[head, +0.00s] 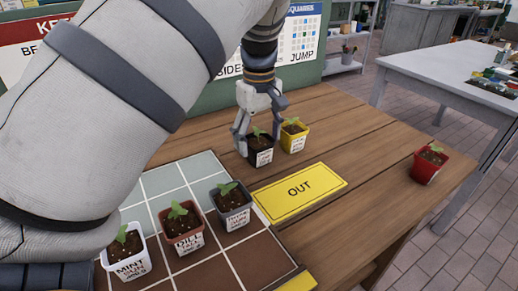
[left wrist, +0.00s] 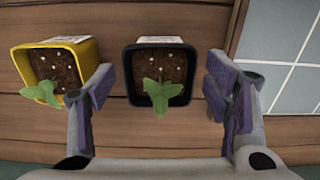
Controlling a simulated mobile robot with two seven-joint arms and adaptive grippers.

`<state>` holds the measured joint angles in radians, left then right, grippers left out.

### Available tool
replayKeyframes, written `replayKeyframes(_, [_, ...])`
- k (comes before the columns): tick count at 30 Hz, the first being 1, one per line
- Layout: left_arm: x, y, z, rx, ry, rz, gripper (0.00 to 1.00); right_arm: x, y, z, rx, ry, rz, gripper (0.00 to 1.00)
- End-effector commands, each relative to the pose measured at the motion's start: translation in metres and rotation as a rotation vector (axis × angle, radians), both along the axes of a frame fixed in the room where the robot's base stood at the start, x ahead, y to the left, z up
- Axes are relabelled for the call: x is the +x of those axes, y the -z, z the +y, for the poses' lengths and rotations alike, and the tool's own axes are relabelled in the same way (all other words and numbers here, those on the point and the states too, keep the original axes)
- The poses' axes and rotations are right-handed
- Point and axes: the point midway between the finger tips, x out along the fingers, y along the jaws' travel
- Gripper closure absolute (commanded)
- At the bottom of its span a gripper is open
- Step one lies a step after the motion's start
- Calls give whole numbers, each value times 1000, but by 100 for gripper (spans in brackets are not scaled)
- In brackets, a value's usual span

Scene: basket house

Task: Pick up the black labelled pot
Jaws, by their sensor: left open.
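The black labelled pot (head: 261,156) holds soil and a green seedling and stands upright on the wooden table, beside the yellow pot (head: 293,137). My left gripper (head: 258,137) points down over the black pot, open. In the left wrist view the black pot (left wrist: 160,62) lies between the two spread fingers (left wrist: 160,88), with a gap on each side. The left finger there is close to the yellow pot (left wrist: 58,70). The gripper partly hides the black pot in the head view. My right gripper is not in view.
A yellow OUT card (head: 300,192) lies in front of the pots. A tiled tray (head: 172,178) bears a white, a brown-red and a grey pot (head: 233,207). A red pot (head: 429,165) stands near the table's right end. Bare wood lies between.

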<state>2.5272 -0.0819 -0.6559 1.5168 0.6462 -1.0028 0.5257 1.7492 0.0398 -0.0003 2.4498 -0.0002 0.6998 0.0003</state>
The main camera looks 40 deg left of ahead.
Motion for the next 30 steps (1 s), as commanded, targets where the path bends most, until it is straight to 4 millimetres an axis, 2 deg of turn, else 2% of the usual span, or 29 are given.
replayKeyframes(1, [-1, 11, 1, 0, -1, 5, 29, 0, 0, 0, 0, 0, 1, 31])
replayKeyframes(5, [-1, 31, 1, 0, -2, 2, 29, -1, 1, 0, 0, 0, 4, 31])
replayKeyframes(12, [0, 34, 2, 0, -2, -2, 29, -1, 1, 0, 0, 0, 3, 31])
replayKeyframes(14, [0, 34, 2, 0, -1, -2, 40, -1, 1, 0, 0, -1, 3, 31])
replayKeyframes(19, [0, 34, 1, 1, -2, -1, 79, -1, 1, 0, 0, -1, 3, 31])
replayKeyframes(20, [0, 34, 1, 1, -1, -1, 82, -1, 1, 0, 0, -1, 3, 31])
replayKeyframes(30, [0, 34, 2, 0, -1, -2, 83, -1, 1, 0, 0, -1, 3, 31])
